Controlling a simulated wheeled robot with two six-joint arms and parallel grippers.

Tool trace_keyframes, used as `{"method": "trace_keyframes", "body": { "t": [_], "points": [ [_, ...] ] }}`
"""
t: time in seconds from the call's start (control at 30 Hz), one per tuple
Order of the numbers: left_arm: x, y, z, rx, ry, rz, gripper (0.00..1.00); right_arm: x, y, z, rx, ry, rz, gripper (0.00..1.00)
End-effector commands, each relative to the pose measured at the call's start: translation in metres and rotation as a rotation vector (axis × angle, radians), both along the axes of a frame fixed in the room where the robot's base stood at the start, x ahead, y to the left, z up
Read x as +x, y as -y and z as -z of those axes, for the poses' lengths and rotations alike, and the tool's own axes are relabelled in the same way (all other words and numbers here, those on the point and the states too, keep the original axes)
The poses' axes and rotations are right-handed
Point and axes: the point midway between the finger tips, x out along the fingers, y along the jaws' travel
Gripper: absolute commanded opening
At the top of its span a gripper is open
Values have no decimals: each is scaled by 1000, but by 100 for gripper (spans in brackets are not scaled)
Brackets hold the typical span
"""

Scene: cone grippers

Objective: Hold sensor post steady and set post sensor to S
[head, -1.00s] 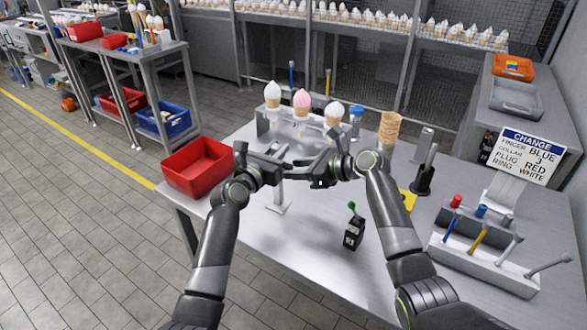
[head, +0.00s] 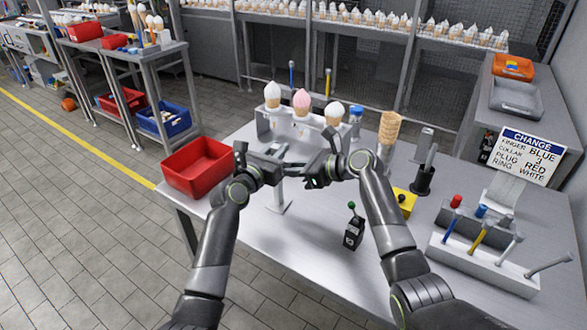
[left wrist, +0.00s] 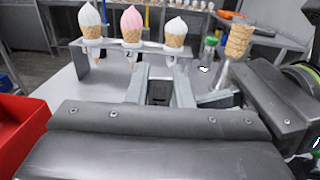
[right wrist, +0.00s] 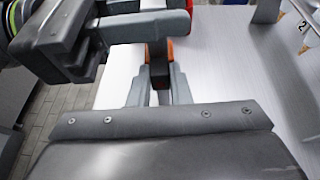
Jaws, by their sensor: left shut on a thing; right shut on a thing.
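The grey sensor post (head: 280,192) stands upright on a flat base near the front left of the table. Its top is hidden by my grippers. My left gripper (head: 283,160) is shut at the upper post; the left wrist view shows a grey part (left wrist: 159,92) with a dark opening between its fingers. My right gripper (head: 304,170) comes in from the right, close to the left one. It is shut on a dark part with orange edges (right wrist: 160,70) at the post's head, seemingly the post sensor. I cannot read the sensor's setting or any S mark.
A red bin (head: 200,168) is at the left table edge. A rack with cones (head: 302,105) stands behind the grippers. A black box with a green-tipped lever (head: 353,235), a yellow button box (head: 405,203) and a tool holder (head: 480,262) are to the right.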

Motion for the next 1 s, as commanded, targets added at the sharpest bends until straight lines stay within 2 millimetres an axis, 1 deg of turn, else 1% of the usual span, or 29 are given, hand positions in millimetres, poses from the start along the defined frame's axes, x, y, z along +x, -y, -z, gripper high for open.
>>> {"method": "trace_keyframes", "body": {
  "t": [0.07, 0.3, 0.53, 0.57, 0.7, 0.73, 1.0],
  "points": [
    [0, 0, 0, -1, -1, 1, 0, 0, 0, 2, 0, 0, 1, 0],
    [0, 1, 0, -2, -1, 2, 0, 0, 1, 29, -2, -2, 2, 0],
    [0, 1, 0, 1, -1, 2, 0, 1, 0, 28, -1, 1, 1, 0],
    [0, 1, 0, 1, -1, 2, 0, 1, 0, 28, -1, 1, 1, 20],
    [0, 1, 0, 0, -1, 1, 0, 1, 0, 27, -1, 1, 1, 39],
    [0, 1, 0, 0, -1, 1, 0, 1, 0, 28, -1, 1, 1, 40],
    [0, 0, 0, 0, -1, 1, 0, 0, 1, 28, 0, 0, 1, 40]
  ]
}}
